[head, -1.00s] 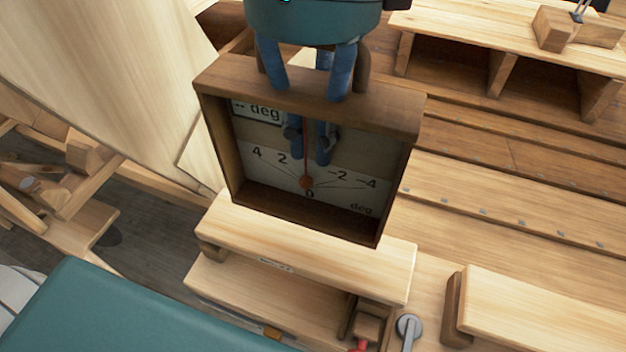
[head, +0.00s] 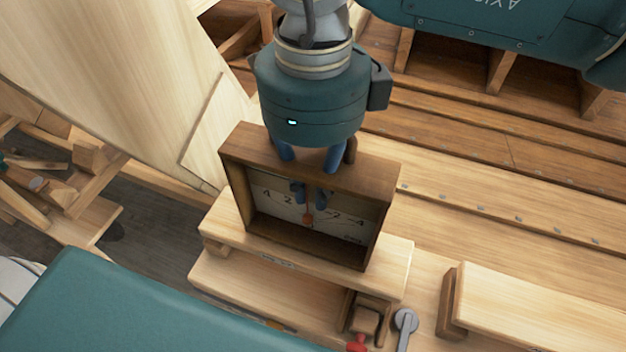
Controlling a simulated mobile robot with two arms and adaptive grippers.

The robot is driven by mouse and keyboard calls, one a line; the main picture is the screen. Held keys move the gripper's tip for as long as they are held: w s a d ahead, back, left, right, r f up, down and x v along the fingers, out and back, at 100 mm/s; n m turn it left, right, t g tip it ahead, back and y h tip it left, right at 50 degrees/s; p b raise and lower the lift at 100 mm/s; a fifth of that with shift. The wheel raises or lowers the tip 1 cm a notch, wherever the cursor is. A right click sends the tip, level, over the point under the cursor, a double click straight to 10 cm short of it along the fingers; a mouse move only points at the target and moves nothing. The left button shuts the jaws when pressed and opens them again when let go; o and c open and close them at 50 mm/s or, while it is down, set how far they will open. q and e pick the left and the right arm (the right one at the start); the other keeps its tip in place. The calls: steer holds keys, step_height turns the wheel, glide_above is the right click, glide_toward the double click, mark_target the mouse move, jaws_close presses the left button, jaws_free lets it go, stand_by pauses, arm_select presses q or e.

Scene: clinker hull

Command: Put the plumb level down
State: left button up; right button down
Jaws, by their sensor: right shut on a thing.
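The plumb level is a brown wooden box frame (head: 378,227) with a white degree dial and a red-orange pointer inside. It stands upright in the middle of the head view, at the wooden ledge (head: 222,238). Its lower edge looks at or just above the ledge top; I cannot tell whether it touches. My right gripper (head: 311,192) comes from above and is shut on the frame's top bar, its blue fingers reaching through behind and inside the frame. My left gripper is not in view.
A pale curved hull panel (head: 110,75) stands close on the left. Below the ledge are a small wooden block with a red part (head: 357,344) and a grey lever (head: 404,325). Planking with rivets (head: 500,205) lies to the right, with a pale board (head: 540,310) in front.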

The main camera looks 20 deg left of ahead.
steer(key=c, duration=1.7)
jaws_free()
steer(key=shift+c, duration=0.2)
step_height(320, 180, up, 11)
steer(key=shift+f+b, duration=0.15)
steer(key=shift+b, duration=0.65)
steer(key=shift+r, duration=0.7)
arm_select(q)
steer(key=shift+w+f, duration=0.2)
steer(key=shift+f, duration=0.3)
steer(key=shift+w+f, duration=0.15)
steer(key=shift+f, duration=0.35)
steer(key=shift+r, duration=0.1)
arm_select(e)
steer(key=shift+r, duration=0.1)
